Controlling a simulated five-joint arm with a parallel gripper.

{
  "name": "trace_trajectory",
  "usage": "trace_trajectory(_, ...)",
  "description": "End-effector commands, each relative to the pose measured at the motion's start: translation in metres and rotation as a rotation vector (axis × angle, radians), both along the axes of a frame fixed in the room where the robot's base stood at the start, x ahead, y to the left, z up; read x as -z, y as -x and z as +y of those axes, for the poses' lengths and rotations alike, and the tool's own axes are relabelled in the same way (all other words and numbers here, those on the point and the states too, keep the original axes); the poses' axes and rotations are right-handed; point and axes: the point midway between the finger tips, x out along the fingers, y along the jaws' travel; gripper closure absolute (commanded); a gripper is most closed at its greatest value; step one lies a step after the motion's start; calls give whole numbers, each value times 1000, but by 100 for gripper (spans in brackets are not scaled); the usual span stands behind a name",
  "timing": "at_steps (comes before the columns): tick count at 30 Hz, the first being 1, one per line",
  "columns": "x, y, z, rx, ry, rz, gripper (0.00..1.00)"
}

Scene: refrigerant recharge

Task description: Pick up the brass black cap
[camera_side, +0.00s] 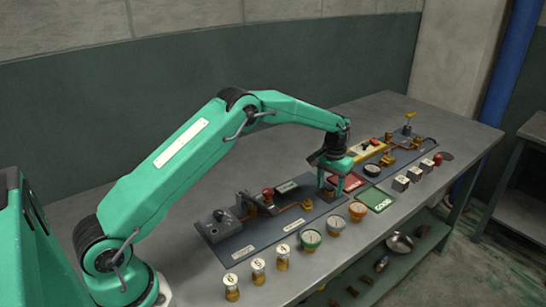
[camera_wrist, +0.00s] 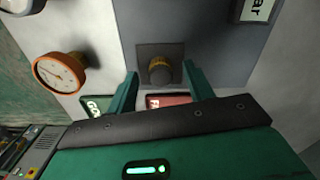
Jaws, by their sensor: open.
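The brass black cap (camera_wrist: 160,70) shows in the wrist view as a dark round top with a brass rim, on a dark square plate. My gripper (camera_wrist: 160,74) is open, with one teal finger on either side of the cap and a visible gap to each. In the side view my gripper (camera_side: 328,188) points down over the dark panel (camera_side: 240,242), and the cap is not distinguishable there, likely hidden by the fingers. I cannot tell the exact height of the fingertips relative to the cap.
An orange gauge (camera_wrist: 60,73) lies left in the wrist view. A red card (camera_side: 348,183) and a green card (camera_side: 375,198) lie right of my gripper in the side view. Several gauges and labelled brass cylinders (camera_side: 257,267) line the front. Fittings and a red knob (camera_side: 268,193) stand left.

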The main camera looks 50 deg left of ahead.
Motion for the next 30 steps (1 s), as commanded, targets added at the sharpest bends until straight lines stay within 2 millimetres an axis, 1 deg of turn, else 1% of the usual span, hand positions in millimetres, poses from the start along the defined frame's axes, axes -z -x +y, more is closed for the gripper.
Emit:
trace_trajectory(11, 0, 0, 0, 0, 0, 0, 48)
trace_trajectory(12, 0, 0, 0, 0, 0, 0, 56)
trace_trajectory(14, 0, 0, 0, 0, 0, 0, 67)
trace_trajectory(15, 0, 0, 0, 0, 0, 0, 75)
trace_trajectory(17, 0, 0, 0, 0, 0, 0, 87)
trace_trajectory(18, 0, 0, 0, 0, 0, 0, 95)
trace_trajectory(30, -4, 0, 0, 0, 0, 0, 95)
